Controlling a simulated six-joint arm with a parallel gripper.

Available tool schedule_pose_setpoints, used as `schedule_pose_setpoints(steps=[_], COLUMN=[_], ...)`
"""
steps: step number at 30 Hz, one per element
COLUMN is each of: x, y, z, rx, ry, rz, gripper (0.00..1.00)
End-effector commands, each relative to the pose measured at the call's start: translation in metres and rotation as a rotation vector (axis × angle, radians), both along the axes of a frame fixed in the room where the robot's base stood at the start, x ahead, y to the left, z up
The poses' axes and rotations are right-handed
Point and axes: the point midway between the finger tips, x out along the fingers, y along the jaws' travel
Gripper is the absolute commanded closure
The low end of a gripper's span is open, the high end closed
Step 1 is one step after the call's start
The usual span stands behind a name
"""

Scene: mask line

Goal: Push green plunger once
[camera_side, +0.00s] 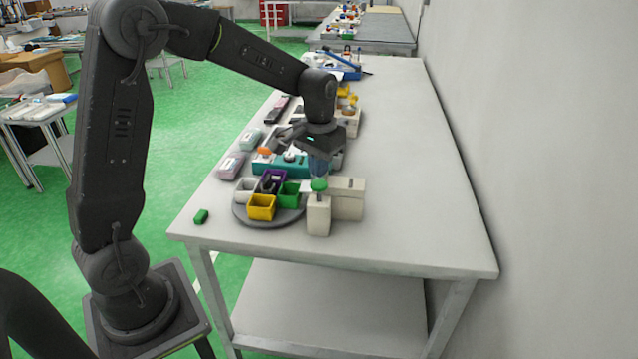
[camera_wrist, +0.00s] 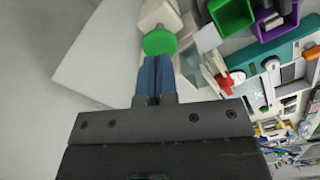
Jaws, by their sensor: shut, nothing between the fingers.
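The green plunger (camera_side: 319,185) is a round green cap on top of a cream block-shaped dispenser (camera_side: 318,215) near the front of the table. In the wrist view the plunger (camera_wrist: 159,42) lies just beyond my fingertips. My gripper (camera_side: 319,172) points down over the plunger with its blue fingers closed together and empty. In the wrist view the fingers (camera_wrist: 154,62) end right at the near edge of the green cap. I cannot tell whether they touch it.
A round dark turntable (camera_side: 243,218) with yellow, green, purple and white bins stands left of the dispenser. A teal block (camera_side: 262,166) is behind it. The table's right side is clear.

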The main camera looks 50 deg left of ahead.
Motion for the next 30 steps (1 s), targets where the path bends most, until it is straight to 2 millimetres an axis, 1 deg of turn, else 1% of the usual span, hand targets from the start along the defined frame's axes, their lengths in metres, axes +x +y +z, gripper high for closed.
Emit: schedule_pose_setpoints(steps=[15,23,30], x=[0.000,0.000,0.000], y=[0.000,0.000,0.000], z=[-0.017,-0.023,-0.035], rx=[0.000,-0.001,-0.001], ry=[0.001,0.002,0.002], rz=[0.000,0.000,0.000], gripper=[1.00,1.00,1.00])
